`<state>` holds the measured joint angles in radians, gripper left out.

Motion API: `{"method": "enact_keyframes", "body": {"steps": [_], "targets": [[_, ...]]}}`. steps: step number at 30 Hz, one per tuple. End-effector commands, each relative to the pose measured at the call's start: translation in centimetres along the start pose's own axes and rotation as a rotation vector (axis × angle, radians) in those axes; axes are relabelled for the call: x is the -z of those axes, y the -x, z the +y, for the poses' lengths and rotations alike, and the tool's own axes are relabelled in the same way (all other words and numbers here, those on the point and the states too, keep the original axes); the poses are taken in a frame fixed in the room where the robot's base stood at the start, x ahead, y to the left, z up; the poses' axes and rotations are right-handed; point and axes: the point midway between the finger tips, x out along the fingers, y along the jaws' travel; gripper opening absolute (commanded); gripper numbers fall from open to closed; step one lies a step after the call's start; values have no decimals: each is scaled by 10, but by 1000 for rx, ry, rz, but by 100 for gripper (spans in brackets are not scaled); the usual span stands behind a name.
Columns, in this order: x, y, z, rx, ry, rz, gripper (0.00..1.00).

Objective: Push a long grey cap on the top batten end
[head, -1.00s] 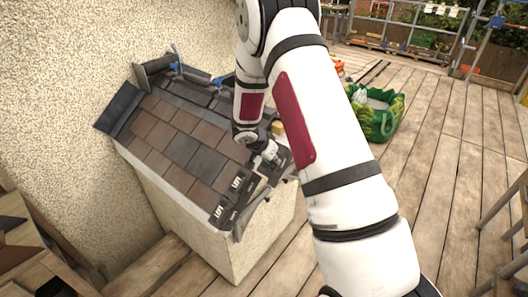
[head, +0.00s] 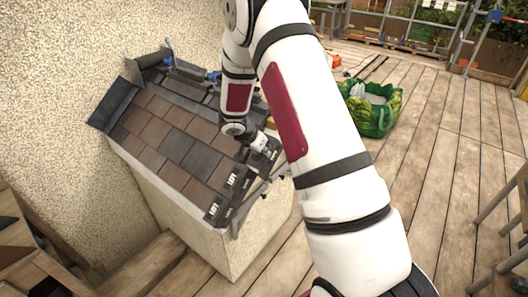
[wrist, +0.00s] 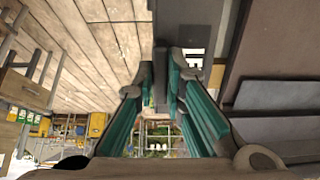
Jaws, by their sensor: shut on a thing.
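My gripper (head: 263,147) is at the right-hand edge of the small tiled roof (head: 178,147), above the labelled caps. In the wrist view my gripper (wrist: 160,80) has its teal-padded fingers closed around a narrow dark grey piece (wrist: 159,64), apparently a long grey cap. Several dark grey caps with white markings (head: 236,179) line the roof's right edge below my gripper. The top batten end is hidden by my arm and gripper in the head view; I cannot tell whether the held cap touches it.
Blue-handled clamps (head: 170,62) stand at the roof's top edge, near the rendered wall (head: 60,60). A green bag (head: 372,108) stands on the plank deck (head: 440,170) at the right. The deck between bag and roof is mostly clear.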

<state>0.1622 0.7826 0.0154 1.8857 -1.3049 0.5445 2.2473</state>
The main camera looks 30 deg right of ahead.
Motion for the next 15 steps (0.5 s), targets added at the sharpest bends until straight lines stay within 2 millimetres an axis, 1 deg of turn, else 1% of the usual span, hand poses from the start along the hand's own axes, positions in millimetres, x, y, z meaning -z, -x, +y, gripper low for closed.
{"method": "enact_keyframes", "body": {"steps": [9,15], "targets": [[0,0,-1,1,0,0,0],[-1,-1,-5,1,1,1,0]]}}
